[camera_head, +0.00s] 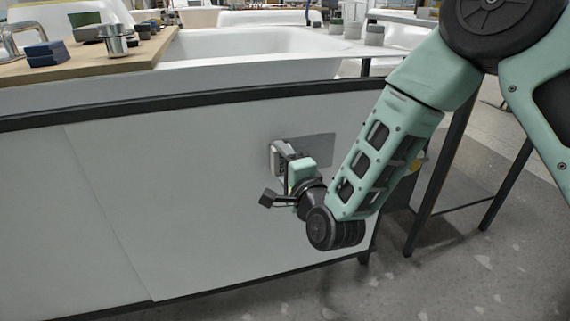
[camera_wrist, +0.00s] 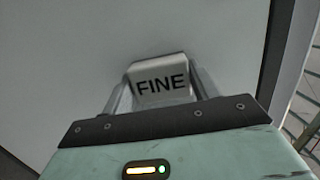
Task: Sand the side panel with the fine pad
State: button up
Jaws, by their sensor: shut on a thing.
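The side panel (camera_head: 190,200) is a flat, pale grey sheet on the front of the tub. My gripper (camera_head: 284,160) is at its right part, shut on the fine pad (camera_head: 273,160). In the wrist view the pad (camera_wrist: 160,82) is a light block marked "FINE", held between the two fingers of my gripper (camera_wrist: 161,90). Its far face is toward the panel (camera_wrist: 90,50) and looks to be at or very close to it. The contact line is hidden. A darker grey patch (camera_head: 320,149) shows on the panel just right of the pad.
A dark rail (camera_head: 150,108) runs along the panel's top. Above it are the white tub (camera_head: 250,42) and a wooden board (camera_head: 125,62) with dark blue blocks (camera_head: 47,54) and a metal cup (camera_head: 114,42). A dark-legged stand (camera_head: 437,190) is to the right. The panel's left part is clear.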

aim_at(336, 141)
jog(key=shift+w+d+r, duration=0.2)
jog(key=shift+w+d, duration=0.5)
jog(key=shift+d, duration=1.75)
jog(key=shift+w+d+r, duration=0.25)
jog(key=shift+w+d, duration=0.5)
jog(key=shift+d, duration=1.65)
jog(key=shift+w+d+r, duration=0.2)
jog(key=shift+w+d, duration=0.5)
jog(key=shift+d, duration=1.75)
jog(key=shift+s, duration=0.1)
jog(key=shift+s+a+v, duration=0.1)
jog(key=shift+a+v, duration=0.1)
jog(key=shift+v, duration=0.75)
jog(key=shift+s+a+v, duration=0.1)
jog(key=shift+a+v, duration=0.1)
jog(key=shift+v, duration=0.75)
jog(key=shift+s+a+v, duration=0.1)
jog(key=shift+a+v, duration=0.1)
jog(key=shift+v, duration=0.8)
jog(key=shift+a+p+v, duration=0.1)
jog(key=shift+p+v, duration=0.15)
jog(key=shift+v, duration=0.45)
jog(key=shift+a+p+v, duration=0.15)
jog(key=shift+p+v, duration=0.1)
jog(key=shift+v, duration=0.5)
